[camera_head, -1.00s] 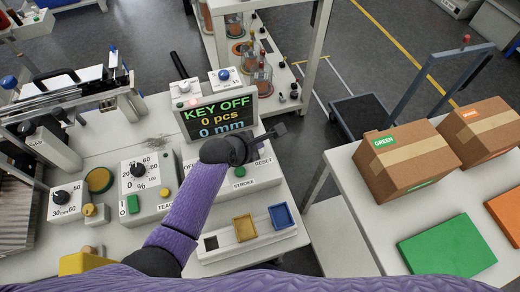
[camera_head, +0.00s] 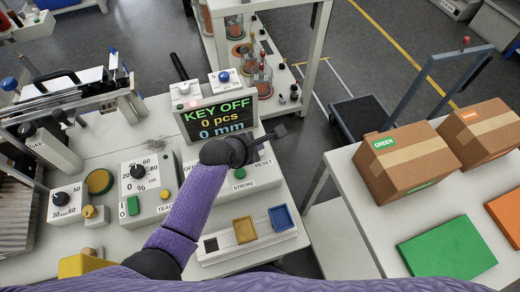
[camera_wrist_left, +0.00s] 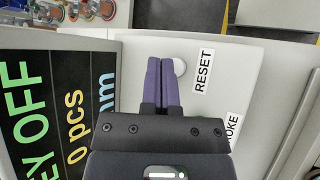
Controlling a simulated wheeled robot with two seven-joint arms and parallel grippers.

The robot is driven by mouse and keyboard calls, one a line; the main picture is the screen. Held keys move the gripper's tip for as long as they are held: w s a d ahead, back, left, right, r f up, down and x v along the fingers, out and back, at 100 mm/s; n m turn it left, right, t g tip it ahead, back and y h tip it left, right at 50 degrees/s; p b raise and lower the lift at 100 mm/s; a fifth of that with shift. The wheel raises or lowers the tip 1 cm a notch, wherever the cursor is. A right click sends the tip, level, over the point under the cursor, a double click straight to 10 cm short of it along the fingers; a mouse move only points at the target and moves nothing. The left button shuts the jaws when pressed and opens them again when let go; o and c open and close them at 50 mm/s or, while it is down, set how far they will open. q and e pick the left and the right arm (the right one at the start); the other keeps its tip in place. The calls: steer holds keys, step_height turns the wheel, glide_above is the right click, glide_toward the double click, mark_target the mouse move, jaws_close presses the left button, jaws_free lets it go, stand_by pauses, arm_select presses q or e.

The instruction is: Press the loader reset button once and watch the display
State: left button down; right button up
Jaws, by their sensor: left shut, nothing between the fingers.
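The display (camera_head: 220,119) stands on the white console and reads "KEY OFF", "0 pcs" and "0 mm"; part of it also shows in the left wrist view (camera_wrist_left: 45,110). A pale round reset button (camera_wrist_left: 180,67) sits beside the RESET label (camera_wrist_left: 203,72) in the left wrist view, partly covered by my fingers. My left gripper (camera_head: 281,131) is shut and empty, over the console's right end. In the left wrist view its purple fingertips (camera_wrist_left: 161,62) lie just left of the button's visible part. I cannot tell whether they touch it. My right gripper is not in view.
A STROKE label (camera_head: 243,184) is on the same console, below RESET. A knob box (camera_head: 139,173) stands to the left. A yellow and blue bin tray (camera_head: 246,236) lies in front. Cartons (camera_head: 404,162) stand on the right table.

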arm_select(q)
steer(key=shift+f, duration=0.1)
stand_by(0.7)
steer(key=shift+f, duration=0.35)
steer(key=shift+f+b, duration=0.4)
steer(key=shift+f, duration=0.1)
stand_by(0.6)
steer(key=shift+r, duration=0.1)
steer(key=shift+r+p, duration=0.85)
steer(key=shift+p, duration=0.25)
step_height(320, 180, up, 5)
steer(key=p, duration=0.5)
steer(key=shift+r+p, duration=0.15)
steer(key=shift+p, duration=0.25)
steer(key=shift+f, duration=0.2)
